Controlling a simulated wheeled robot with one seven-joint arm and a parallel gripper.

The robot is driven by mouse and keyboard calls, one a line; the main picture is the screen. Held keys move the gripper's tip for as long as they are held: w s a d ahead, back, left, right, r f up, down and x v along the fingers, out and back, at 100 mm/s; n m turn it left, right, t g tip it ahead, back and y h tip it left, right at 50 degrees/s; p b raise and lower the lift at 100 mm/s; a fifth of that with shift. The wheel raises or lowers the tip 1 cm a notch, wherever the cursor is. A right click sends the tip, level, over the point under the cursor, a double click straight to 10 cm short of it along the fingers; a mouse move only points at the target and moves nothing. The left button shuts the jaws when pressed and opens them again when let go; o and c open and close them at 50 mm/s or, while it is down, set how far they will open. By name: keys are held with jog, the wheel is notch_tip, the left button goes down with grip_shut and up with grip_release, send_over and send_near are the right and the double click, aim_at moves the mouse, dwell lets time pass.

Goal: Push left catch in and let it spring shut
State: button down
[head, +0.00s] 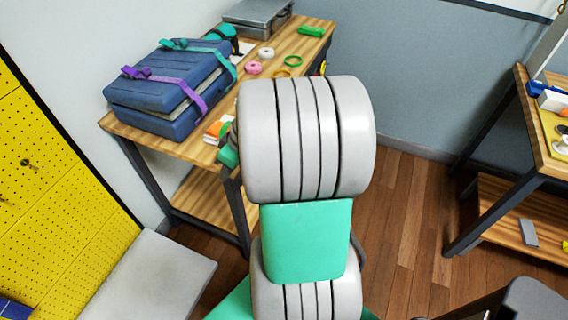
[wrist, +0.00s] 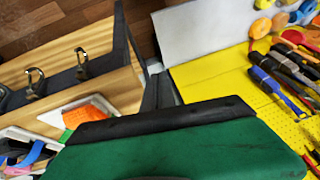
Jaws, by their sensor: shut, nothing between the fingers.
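Two metal hook-like catches are fixed to the dark front rail of the wooden table in the wrist view: one catch (wrist: 35,78) at the far left and one catch (wrist: 82,63) nearer the dark table leg. I cannot tell which of them is the left catch, nor clearly whether either is open or shut. My gripper (wrist: 165,121) fills the bottom of the wrist view as a green body with a black edge. It is shut and empty, and the catches are apart from it in the picture. In the head view my arm hides the gripper and the catches.
A blue case (head: 165,92) with purple and teal straps lies on the wooden table (head: 290,48), with a grey metal case (head: 257,14) behind. A yellow pegboard (head: 50,190) and a pale block (head: 150,278) stand left. A second bench (head: 535,120) stands right. Wooden floor between is clear.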

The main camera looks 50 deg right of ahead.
jog(key=s+d+f+t, duration=0.3)
jog(key=s+d+t, duration=0.1)
jog(key=d, duration=0.4)
jog(key=s+d+f+t, duration=0.3)
jog(key=d+t, duration=0.1)
jog(key=d, duration=0.5)
jog(key=w+a+f+y+b, duration=0.1)
jog(key=w+a+f+b, duration=0.1)
jog(key=w+f, duration=0.2)
jog(key=shift+w+a+f+n+g, duration=0.3)
jog(key=shift+w+a, duration=0.05)
jog(key=shift+w, duration=1.4)
jog(key=shift+w+f+b, duration=0.15)
jog(key=shift+w+b, duration=0.05)
jog(key=shift+b, duration=0.25)
jog(key=shift+s, duration=0.1)
jog(key=p+v, duration=0.1)
jog(key=v, duration=0.5)
jog(key=shift+a, duration=0.1)
